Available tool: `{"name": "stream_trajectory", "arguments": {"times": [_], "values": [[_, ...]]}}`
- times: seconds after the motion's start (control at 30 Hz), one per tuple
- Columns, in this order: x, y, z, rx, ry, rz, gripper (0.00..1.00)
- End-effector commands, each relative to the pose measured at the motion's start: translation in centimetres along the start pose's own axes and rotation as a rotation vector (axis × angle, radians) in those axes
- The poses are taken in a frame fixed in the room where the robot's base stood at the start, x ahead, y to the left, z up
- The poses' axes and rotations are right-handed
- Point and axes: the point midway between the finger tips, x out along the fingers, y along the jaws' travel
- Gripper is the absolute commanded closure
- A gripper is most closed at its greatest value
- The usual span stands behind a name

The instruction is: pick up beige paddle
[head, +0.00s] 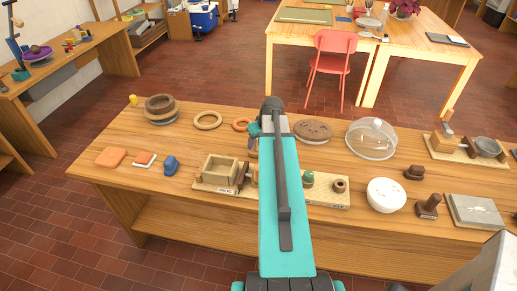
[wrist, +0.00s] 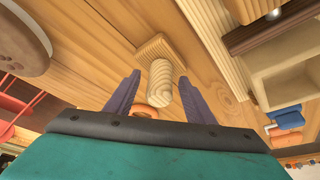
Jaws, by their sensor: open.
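A beige wooden piece with a square flat end and a rounded, grained handle shows in the wrist view; I take it to be the beige paddle (wrist: 160,84). My gripper (wrist: 160,79) is open, with one purple finger on each side of the handle. I see gaps between the handle and both fingers, and cannot tell the exact depth between them. In the head view my arm covers the middle of the workbench, and I cannot make out the paddle there.
The wooden workbench (head: 130,177) holds a wooden box (head: 219,168) on a board, a blue block (head: 171,165), a glass dome (head: 371,139) and a white bowl (head: 386,194). Wooden rings lie at the back. A red chair (head: 330,60) stands behind the bench.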

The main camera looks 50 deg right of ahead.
Motion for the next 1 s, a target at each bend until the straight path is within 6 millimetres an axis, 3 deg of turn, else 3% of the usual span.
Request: {"name": "stream_trajectory", "arguments": {"times": [0.43, 0.47, 0.73, 1.0], "values": [[-0.03, 0.00, 0.00, 0.000, 0.000, 0.000, 0.51], [-0.03, 0.00, 0.00, 0.000, 0.000, 0.000, 0.53], [-0.04, -0.01, 0.00, 0.000, 0.000, 0.000, 0.98], [-0.07, -0.01, -0.04, 0.000, 0.001, 0.000, 1.00]]}}
